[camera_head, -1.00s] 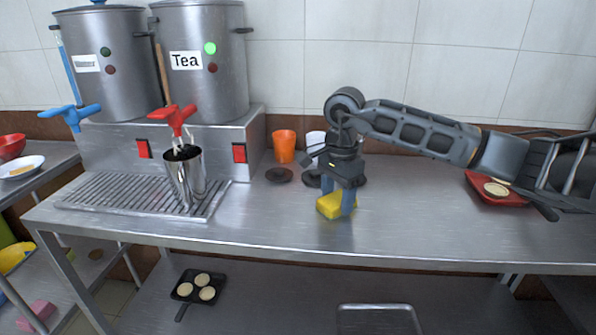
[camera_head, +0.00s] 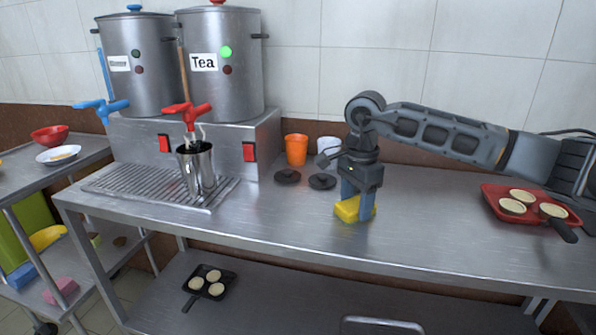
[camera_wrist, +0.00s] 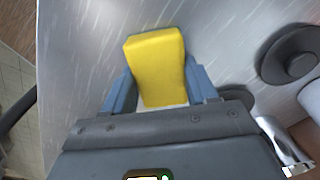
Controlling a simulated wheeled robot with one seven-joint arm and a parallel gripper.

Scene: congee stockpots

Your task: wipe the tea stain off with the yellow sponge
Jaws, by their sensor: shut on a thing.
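The yellow sponge (camera_head: 350,209) is between the two blue fingers of my gripper (camera_head: 358,204), low over the steel counter. It also shows in the wrist view (camera_wrist: 157,66), where the gripper (camera_wrist: 163,88) is shut on its sides. The sponge looks to be at or very near the counter surface; I cannot tell if it touches. I see no tea stain on the visible steel; the sponge and gripper hide the patch under them.
A steel cup (camera_head: 199,171) stands on the drip grate (camera_head: 125,188) under the red tap. Black lids (camera_head: 288,177), an orange cup (camera_head: 296,150) and a white cup (camera_head: 329,149) stand behind the gripper. A red tray (camera_head: 490,190) is at right. The front counter is clear.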

